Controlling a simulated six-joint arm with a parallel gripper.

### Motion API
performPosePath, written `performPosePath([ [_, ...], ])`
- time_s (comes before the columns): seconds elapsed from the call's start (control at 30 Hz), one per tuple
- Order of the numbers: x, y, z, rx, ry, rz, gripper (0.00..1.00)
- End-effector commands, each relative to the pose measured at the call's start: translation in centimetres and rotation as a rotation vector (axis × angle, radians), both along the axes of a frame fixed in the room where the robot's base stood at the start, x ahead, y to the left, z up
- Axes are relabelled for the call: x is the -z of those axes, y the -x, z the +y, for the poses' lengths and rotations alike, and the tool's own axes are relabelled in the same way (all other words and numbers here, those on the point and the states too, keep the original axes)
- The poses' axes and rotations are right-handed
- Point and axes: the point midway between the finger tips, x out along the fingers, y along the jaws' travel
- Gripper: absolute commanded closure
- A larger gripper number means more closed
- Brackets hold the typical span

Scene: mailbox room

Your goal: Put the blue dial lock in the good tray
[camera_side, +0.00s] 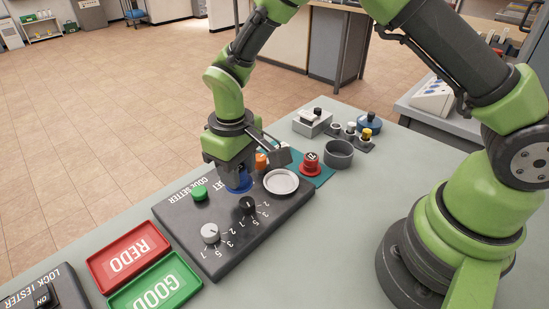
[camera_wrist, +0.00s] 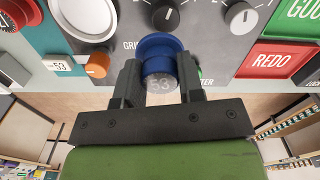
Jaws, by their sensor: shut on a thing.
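In the side view the blue lock (camera_side: 239,183) shows under my gripper (camera_side: 236,172), over the dark code setter panel (camera_side: 225,249). I cannot tell whether it touches the panel. The green GOOD tray (camera_side: 155,287) lies at the front left of the table, empty. In the wrist view a corner of it (camera_wrist: 305,8) shows at the top right.
The red REDO tray (camera_side: 128,250) lies beside the GOOD tray. The panel has a green button (camera_side: 199,193), a black knob (camera_side: 247,204), a grey knob (camera_side: 210,233) and a white round dish (camera_side: 281,182). A red lock (camera_side: 310,163) and a grey bowl (camera_side: 338,153) stand behind. The lock tester (camera_side: 42,294) is at front left.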

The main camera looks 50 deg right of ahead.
Motion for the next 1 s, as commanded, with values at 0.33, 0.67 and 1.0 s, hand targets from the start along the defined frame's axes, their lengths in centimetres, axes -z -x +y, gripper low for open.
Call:
performPosePath([
  [0.33,0.4,1.8,14.9,-0.281,0.0,0.0,0.89],
  [0.67,1.1,3.3,18.2,-0.34,-0.001,0.002,0.89],
  [1.0,3.9,3.2,18.1,-0.338,-0.003,0.001,0.89],
])
